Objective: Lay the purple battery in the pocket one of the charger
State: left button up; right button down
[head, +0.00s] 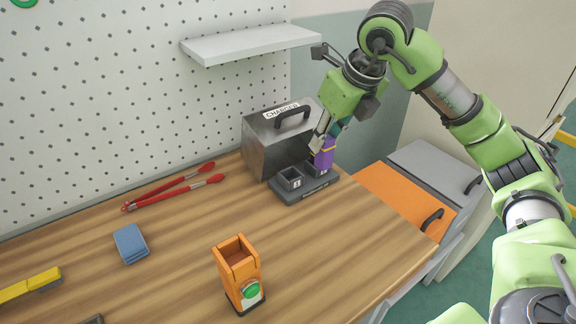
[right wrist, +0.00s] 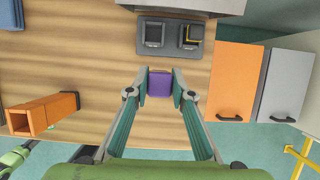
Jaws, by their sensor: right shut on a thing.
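My right gripper (head: 325,140) is shut on the purple battery (head: 323,158). In the head view the battery overlaps the right side of the charger (head: 300,192). In the right wrist view the battery (right wrist: 160,85) sits between the fingertips (right wrist: 159,86), apart in the picture from the charger's two pockets. The left pocket (right wrist: 153,35), marked 1 in the head view (head: 291,179), looks empty. The right pocket (right wrist: 191,35) has a yellow edge inside; I cannot tell what that is. In the head view the battery partly hides this pocket.
A grey charger box (head: 272,148) with a handle stands behind the pockets. A shelf (head: 250,44) hangs above.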

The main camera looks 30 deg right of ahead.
jog(key=w+a+f+p, duration=0.1)
jog(key=w+f, duration=0.2)
jog(key=w+a+f+p, duration=0.1)
jog(key=w+f, duration=0.2)
jog(key=f, duration=0.1)
jog(key=w+a+f+p, duration=0.1)
jog(key=w+f, duration=0.2)
jog(key=shift+w+f, duration=0.15)
jog(key=shift+w, duration=0.05)
jog(key=shift+f, duration=0.45)
pick_arm(q)
jog(key=r, duration=0.3)
jog(key=shift+d+r, duration=0.2)
jog(key=shift+r, duration=0.15)
pick_arm(e)
jog(key=shift+f, duration=0.1)
jog(key=c, duration=1.8)
grip_release()
pick_arm(q)
jog(key=shift+w+f, duration=0.1)
jog(key=shift+f, duration=0.05)
